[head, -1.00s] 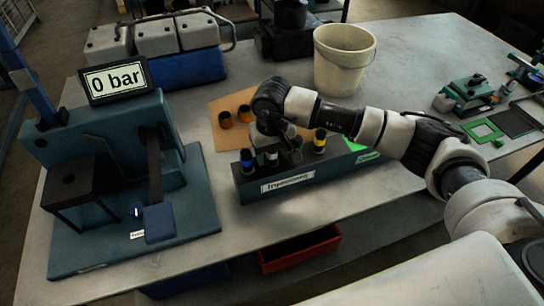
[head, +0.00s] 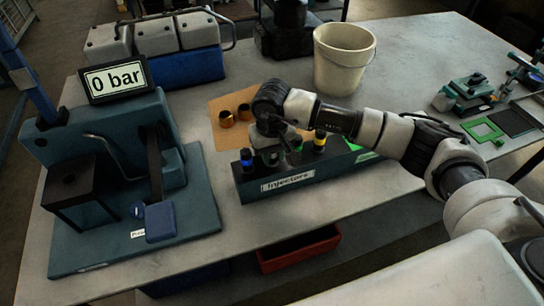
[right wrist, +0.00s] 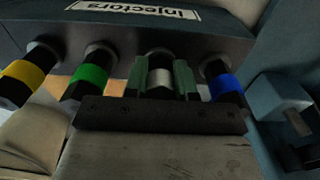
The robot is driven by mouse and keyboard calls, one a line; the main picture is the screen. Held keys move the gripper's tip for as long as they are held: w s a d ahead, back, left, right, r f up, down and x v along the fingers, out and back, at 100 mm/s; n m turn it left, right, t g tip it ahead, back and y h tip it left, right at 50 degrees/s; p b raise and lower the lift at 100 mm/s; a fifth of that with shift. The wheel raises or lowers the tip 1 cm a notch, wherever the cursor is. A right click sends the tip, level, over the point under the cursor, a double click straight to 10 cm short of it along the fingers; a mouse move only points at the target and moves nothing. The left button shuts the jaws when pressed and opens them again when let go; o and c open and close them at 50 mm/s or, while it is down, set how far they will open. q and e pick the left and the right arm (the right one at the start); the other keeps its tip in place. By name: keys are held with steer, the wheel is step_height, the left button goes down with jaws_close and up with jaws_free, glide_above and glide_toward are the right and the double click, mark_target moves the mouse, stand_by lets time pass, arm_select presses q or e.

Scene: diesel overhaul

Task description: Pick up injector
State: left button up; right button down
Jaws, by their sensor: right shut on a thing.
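The injector rack (head: 300,178), a dark teal block labelled "Injectors", stands on the table. It holds a blue-banded injector (head: 246,160), a green-banded injector (right wrist: 90,76) and a yellow-banded injector (head: 319,140). A white-banded injector (right wrist: 159,80) stands between the green and blue ones. My right gripper (right wrist: 161,79) is shut on it, with one green-grey finger on each side. The injector still sits at the rack. In the head view my right gripper (head: 269,154) comes down over the rack and hides that injector. My left gripper is not in view.
A teal test stand (head: 105,150) with a "0 bar" display (head: 116,80) and a lever is at left. A brown board (head: 226,138) with copper-coloured rings (head: 226,118) lies behind the rack. A cream bucket (head: 343,65) stands further back. Table in front of the rack is clear.

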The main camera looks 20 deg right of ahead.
step_height(320, 180, up, 18)
steer(key=b, duration=0.4)
stand_by(0.3)
steer(key=c, duration=1.6)
jaws_free()
jaws_close()
steer(key=shift+b, duration=0.3)
